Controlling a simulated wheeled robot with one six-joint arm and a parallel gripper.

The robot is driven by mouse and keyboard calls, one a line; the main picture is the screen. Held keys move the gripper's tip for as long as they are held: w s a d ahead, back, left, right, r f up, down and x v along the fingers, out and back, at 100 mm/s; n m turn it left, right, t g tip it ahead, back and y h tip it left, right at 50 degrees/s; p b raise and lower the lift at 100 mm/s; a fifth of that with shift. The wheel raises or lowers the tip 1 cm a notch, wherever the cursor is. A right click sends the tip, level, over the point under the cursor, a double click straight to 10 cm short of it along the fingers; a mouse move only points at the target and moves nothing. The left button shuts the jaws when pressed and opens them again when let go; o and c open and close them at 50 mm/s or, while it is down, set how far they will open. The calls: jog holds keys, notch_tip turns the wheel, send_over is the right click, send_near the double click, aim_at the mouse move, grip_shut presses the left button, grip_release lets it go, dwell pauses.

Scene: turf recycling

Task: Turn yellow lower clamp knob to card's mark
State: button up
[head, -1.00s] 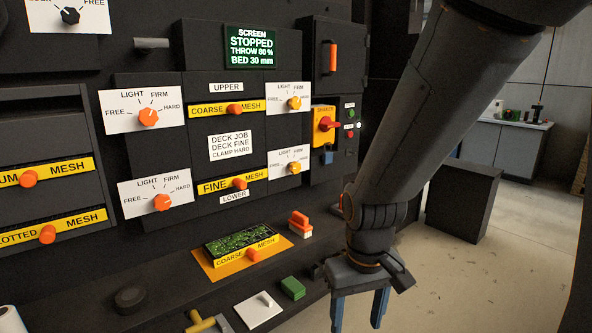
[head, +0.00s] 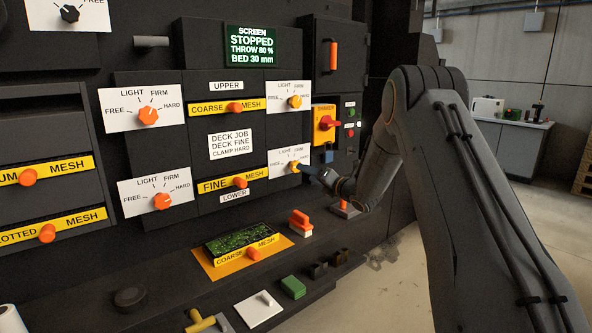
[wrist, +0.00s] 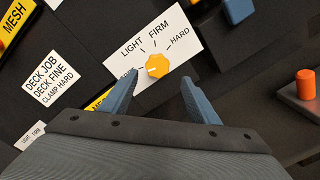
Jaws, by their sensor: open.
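The yellow lower clamp knob (head: 294,168) sits on a white dial plate (head: 281,158) marked LIGHT, FIRM and HARD; FREE is largely hidden by a finger in the wrist view. There the knob (wrist: 157,65) shows a pale mark on its lower left, away from HARD. My gripper (head: 304,170) is open at the right of the dial in the head view. In the wrist view its blue fingertips (wrist: 159,77) lie either side of the knob and just short of it, with no visible contact. The card (head: 232,146) reads DECK JOB, DECK FINE, CLAMP HARD.
Another yellow knob (head: 295,102) is on the upper dial. Orange knobs (head: 162,202) are on the left dials. A red switch (head: 327,123) and a blue part (head: 328,157) are close to the right. An orange-topped block (head: 300,222) stands on the ledge below.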

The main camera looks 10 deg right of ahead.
aim_at(294, 166)
jog(key=shift+n+y, duration=0.4)
jog(key=shift+n, duration=0.1)
jog(key=p+x, duration=0.1)
jog(key=x, duration=0.7)
jog(key=shift+r, duration=0.1)
jog(key=c, duration=1)
jog(key=shift+c, duration=0.2)
